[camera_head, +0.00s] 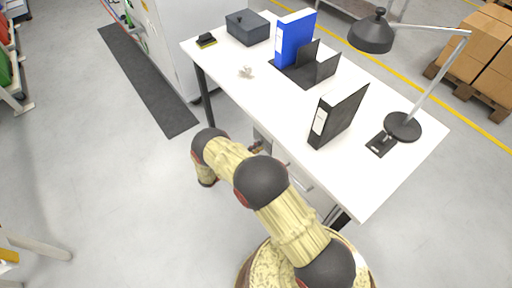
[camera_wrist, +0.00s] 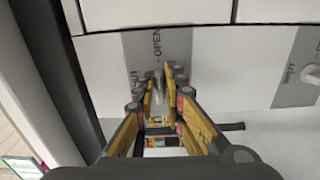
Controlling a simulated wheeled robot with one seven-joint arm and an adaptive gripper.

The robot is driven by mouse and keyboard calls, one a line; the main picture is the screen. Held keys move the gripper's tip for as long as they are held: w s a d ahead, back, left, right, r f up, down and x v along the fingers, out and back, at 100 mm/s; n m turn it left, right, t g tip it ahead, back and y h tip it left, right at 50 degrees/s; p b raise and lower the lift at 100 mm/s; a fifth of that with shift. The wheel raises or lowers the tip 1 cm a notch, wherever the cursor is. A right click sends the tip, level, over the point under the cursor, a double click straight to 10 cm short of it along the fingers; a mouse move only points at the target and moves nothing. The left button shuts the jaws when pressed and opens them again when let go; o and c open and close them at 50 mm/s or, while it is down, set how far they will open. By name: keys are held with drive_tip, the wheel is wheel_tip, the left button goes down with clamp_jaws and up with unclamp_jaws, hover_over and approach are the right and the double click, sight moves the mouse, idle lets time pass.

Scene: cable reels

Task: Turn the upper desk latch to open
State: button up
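The wrist view shows a grey latch handle (camera_wrist: 158,86) on a pale desk front, over a grey label plate (camera_wrist: 136,52) marked OPEN and SHUT. The lettering runs sideways, so the left latch in this view is the upper one. My gripper (camera_wrist: 160,78) has its fingers on either side of this handle. They lean in close to it, but I cannot tell whether they touch it. A second latch (camera_wrist: 310,74) with its own label lies to the right. In the head view, my arm hides most of the gripper and the latches under the desk top.
The white desk (camera_head: 268,103) carries a black binder (camera_head: 340,115), a blue binder (camera_head: 294,40), a lamp (camera_head: 403,126) and a dark box (camera_head: 247,27). A dark mat (camera_head: 147,80) lies at left. Floor left of my arm is clear.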

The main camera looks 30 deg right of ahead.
drive_tip(key=o, duration=0.3)
drive_tip(key=s+a, duration=0.2)
drive_tip(key=a, duration=0.9)
drive_tip(key=shift+s+a, duration=0.15)
drive_tip(key=shift+a, duration=0.2)
